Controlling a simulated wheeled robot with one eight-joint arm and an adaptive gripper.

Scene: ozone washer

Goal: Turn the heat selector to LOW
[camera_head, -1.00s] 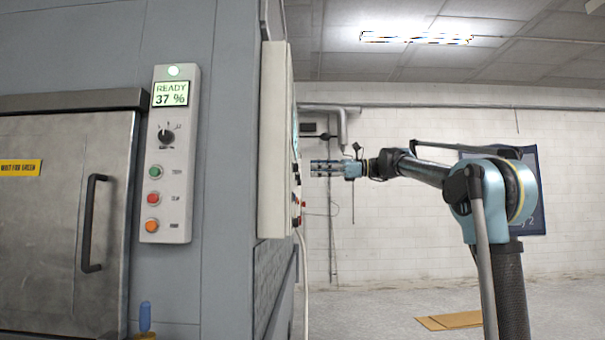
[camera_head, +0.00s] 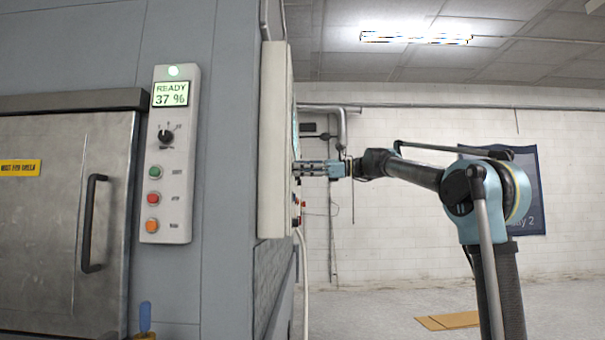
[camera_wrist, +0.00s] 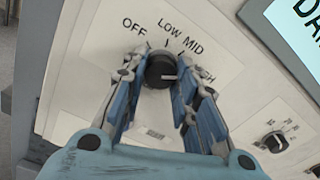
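The heat selector (camera_wrist: 160,71) is a round black knob on a white panel in the wrist view. OFF, LOW, MID and a partly hidden label ending in "GH" are printed around it. Its white pointer line points to the right, towards the partly hidden label. My gripper (camera_wrist: 159,64) is open, with one finger on each side of the knob. Whether the fingertips touch it is unclear. In the head view my gripper (camera_head: 298,168) is at the face of the side panel, seen edge-on, so the knob is hidden there.
A second small black dial (camera_wrist: 275,142) is at the lower right of the wrist view, near a display (camera_wrist: 298,32). In the head view, red and dark buttons (camera_head: 297,211) stick out below my gripper. Another control panel (camera_head: 170,205) is on the machine's front.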

